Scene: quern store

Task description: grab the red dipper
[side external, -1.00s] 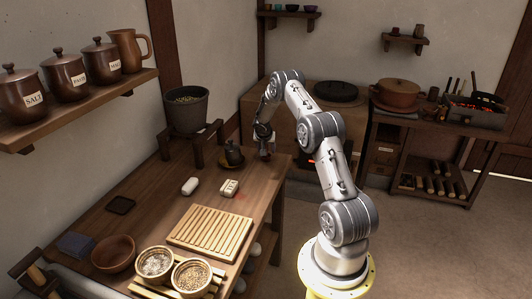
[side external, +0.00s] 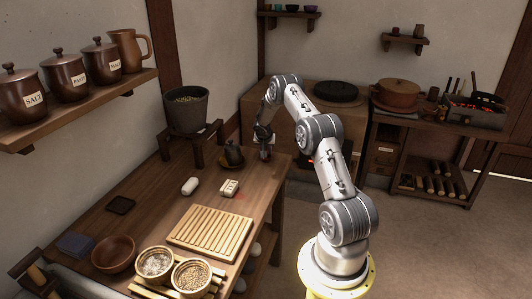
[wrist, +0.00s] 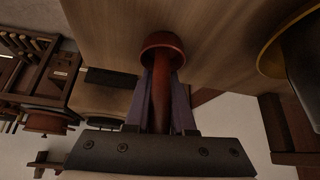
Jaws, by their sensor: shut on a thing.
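The red dipper (wrist: 163,50) shows in the wrist view, with its round cup at the top and its handle running down between the two fingers. My gripper (wrist: 164,82) is shut on the dipper's handle, one finger on each side. In the side external view my gripper (side external: 264,152) is low over the far right end of the wooden table (side external: 150,212). The dipper is too small and covered there to make out clearly.
A dark pot (side external: 232,154) stands on the table just left of my gripper. A white block (side external: 229,187) and a slatted board (side external: 210,232) lie nearer. The table's right edge is close.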

